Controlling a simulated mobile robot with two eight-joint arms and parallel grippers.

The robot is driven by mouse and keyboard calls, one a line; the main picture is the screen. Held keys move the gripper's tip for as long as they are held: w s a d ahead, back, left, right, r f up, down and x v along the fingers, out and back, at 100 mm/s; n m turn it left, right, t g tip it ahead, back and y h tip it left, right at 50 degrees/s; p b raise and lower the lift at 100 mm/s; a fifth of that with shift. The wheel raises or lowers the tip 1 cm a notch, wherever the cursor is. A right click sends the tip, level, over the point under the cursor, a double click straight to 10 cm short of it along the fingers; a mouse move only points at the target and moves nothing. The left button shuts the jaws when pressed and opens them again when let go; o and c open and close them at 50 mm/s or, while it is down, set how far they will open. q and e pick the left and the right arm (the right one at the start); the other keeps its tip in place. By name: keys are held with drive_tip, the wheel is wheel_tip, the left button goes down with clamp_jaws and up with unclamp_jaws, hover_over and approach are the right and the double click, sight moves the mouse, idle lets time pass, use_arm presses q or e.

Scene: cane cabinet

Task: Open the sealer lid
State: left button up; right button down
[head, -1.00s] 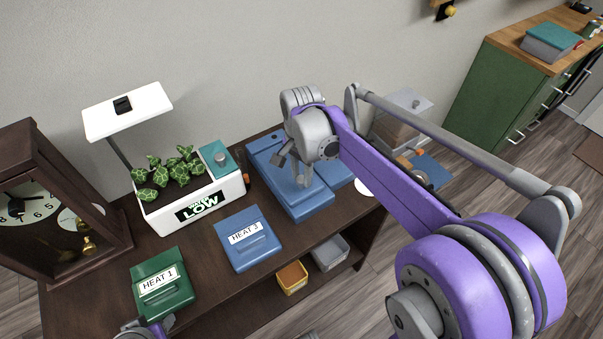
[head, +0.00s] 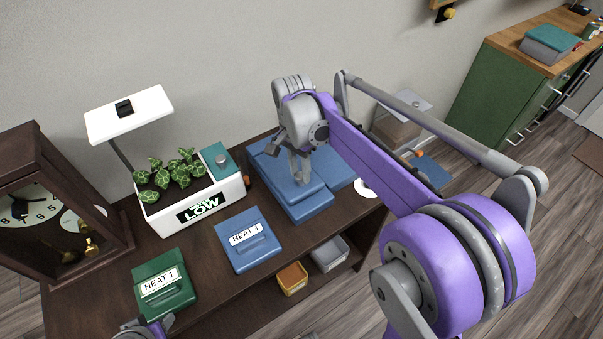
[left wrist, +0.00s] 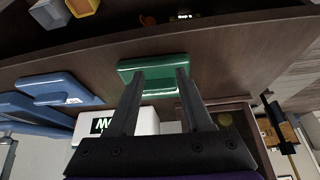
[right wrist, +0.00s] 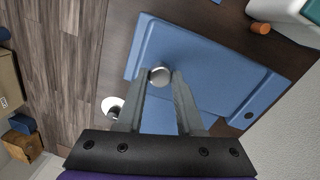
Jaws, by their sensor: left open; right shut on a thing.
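The blue sealer (head: 311,207) sits at the right end of the dark brown table, its flat blue lid (right wrist: 205,55) lying down on it. A round silver knob (right wrist: 160,75) stands on the lid near one edge. My right gripper (head: 299,177) reaches down over the sealer and is shut on the knob; its fingertips (right wrist: 161,76) hold the knob from both sides in the right wrist view. My left gripper (left wrist: 161,74) is open and empty near the green HEAT 1 pouch (left wrist: 152,68); in the head view only part of it shows at the bottom edge.
A blue HEAT 3 pouch (head: 248,240) lies left of the sealer. A white planter (head: 203,207) with a lamp and a dark wooden clock (head: 60,210) stand further left. Bins, one yellow (head: 292,279), sit on the lower shelf. A white disc (head: 365,188) lies right of the sealer.

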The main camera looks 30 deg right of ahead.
use_arm(q)
drive_tip(key=r, duration=0.1)
drive_tip(key=r+p, duration=0.2)
drive_tip(key=shift+w+r, duration=0.35)
drive_tip(key=shift+r, duration=0.05)
use_arm(e)
drive_tip(key=w+r, duration=0.3)
drive_tip(key=r, duration=0.2)
drive_tip(key=shift+a+r, duration=0.15)
drive_tip(key=c, duration=0.8)
unclamp_jaws()
drive_tip(key=shift+c, duration=0.2)
drive_tip(key=shift+o, duration=1.2)
drive_tip(key=shift+w, duration=0.2)
drive_tip(key=shift+o, duration=0.3)
drive_tip(key=shift+w, duration=0.15)
use_arm(q)
drive_tip(key=shift+w, duration=0.25)
